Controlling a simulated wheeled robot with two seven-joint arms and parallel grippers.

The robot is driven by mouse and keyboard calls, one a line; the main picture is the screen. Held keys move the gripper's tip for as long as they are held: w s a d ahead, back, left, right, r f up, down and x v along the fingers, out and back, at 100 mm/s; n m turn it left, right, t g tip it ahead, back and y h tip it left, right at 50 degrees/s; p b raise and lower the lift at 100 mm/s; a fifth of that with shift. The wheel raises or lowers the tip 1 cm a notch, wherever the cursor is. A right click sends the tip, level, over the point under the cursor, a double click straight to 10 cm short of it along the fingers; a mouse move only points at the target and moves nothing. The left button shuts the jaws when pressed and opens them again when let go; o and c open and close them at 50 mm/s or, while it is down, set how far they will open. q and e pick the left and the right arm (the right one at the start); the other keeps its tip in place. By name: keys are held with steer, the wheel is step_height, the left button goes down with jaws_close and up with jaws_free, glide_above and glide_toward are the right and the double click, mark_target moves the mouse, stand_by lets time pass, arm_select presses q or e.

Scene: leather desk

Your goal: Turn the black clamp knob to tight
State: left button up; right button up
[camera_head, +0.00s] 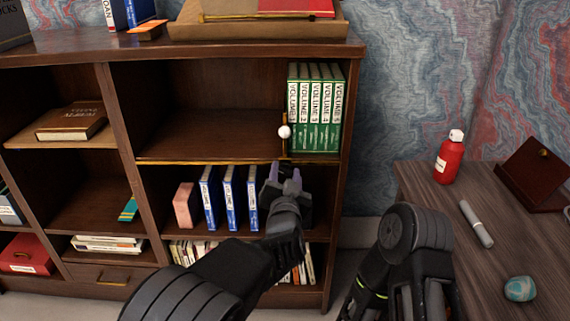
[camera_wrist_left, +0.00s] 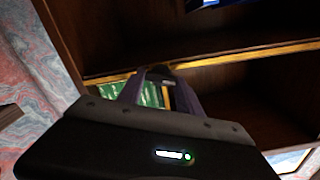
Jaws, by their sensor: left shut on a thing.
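My left gripper (camera_head: 285,175) is at the front edge of the middle shelf, below the upright brass bookend (camera_head: 284,147) with its white ball (camera_head: 284,131). It also shows in the left wrist view (camera_wrist_left: 163,78), shut on a small dark thing at the shelf edge, which I take to be the black clamp knob (camera_wrist_left: 158,72). The fingers hide most of the knob, and its turned angle cannot be read. In the head view the knob is not clear. My right arm shows at the lower right, but its gripper is out of view.
Green-and-white volumes (camera_head: 315,108) stand right of the bookend. Blue books (camera_head: 230,200) and a pink block (camera_head: 186,205) stand on the shelf below, left of my left gripper. A desk at the right holds a red bottle (camera_head: 449,160) and a grey cylinder (camera_head: 476,224).

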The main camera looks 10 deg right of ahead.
arm_select(q)
steer(key=m+p, duration=0.2)
steer(key=shift+d+r+m, duration=0.1)
steer(key=shift+r+m, duration=0.05)
steer(key=shift+m, duration=0.25)
steer(key=m+p, duration=0.2)
steer(key=shift+m, duration=0.4)
steer(key=m+p, duration=0.1)
steer(key=m, duration=0.2)
steer(key=shift+s+d+f+m+p, duration=0.1)
steer(key=shift+f+m+p, duration=0.1)
steer(key=shift+m+p, duration=0.15)
steer(key=shift+f+m+p, duration=0.15)
steer(key=shift+m+p, duration=0.35)
steer(key=shift+m, duration=1.05)
steer(key=o, duration=1.4)
